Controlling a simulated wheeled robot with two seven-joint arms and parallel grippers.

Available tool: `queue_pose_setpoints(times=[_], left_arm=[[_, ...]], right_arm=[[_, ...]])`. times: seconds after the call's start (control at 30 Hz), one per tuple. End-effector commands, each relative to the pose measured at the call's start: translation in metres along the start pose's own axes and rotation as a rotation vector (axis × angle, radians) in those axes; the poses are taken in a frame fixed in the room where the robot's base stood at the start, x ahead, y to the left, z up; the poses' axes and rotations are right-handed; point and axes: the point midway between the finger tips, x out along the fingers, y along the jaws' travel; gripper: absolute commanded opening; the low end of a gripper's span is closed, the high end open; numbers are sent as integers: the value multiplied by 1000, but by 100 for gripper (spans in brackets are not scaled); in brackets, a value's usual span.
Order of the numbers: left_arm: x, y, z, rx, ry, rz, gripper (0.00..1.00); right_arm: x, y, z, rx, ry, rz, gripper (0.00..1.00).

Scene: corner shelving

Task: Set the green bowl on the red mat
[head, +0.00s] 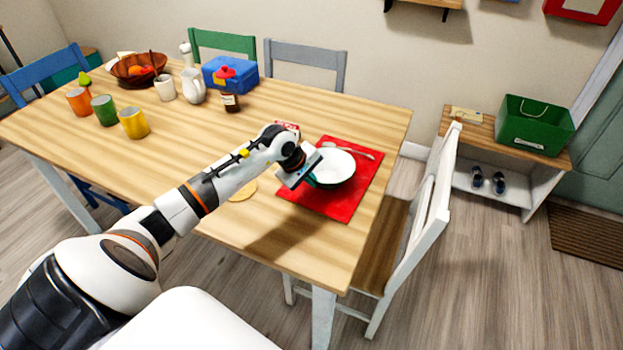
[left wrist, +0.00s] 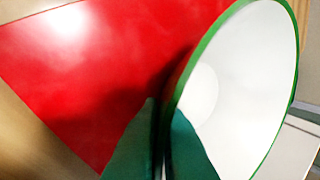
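The green bowl (head: 335,166) has a white inside and a green rim. In the head view it is over the red mat (head: 322,204) at the table's right end. My left gripper (head: 313,178) is at the bowl's left edge. In the left wrist view its teal fingers (left wrist: 163,140) are on either side of the rim of the bowl (left wrist: 240,80), shut on it. The red mat (left wrist: 90,70) fills the left of that view, with a dark shadow beside the bowl. I cannot tell whether the bowl's base touches the mat. My right gripper is not in view.
A fork (head: 350,150) lies on the mat behind the bowl. A white chair (head: 415,220) stands at the table's right side. Several cups, a white pitcher (head: 193,86), a brown jar (head: 230,101) and a blue box (head: 231,75) stand farther back. The near table edge is clear.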

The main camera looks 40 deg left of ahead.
Motion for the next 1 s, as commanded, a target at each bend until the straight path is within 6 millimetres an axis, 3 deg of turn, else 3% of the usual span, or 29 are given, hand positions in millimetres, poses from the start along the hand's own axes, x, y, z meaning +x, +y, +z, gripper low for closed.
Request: queue_pose_setpoints(times=[0.17, 0.33, 0.67, 0.77, 1.0], left_arm=[[2, 1, 0, 1, -1, -2, 0], [2, 1, 0, 1, 0, 0, 26], [-2, -1, 0, 0, 1, 0, 26], [-11, 0, 1, 2, -2, 0, 26], [-61, 0, 1, 5, -4, 0, 26]], right_arm=[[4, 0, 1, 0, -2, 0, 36], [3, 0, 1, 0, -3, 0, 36], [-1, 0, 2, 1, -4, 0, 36], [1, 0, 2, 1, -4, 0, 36], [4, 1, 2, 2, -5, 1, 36]])
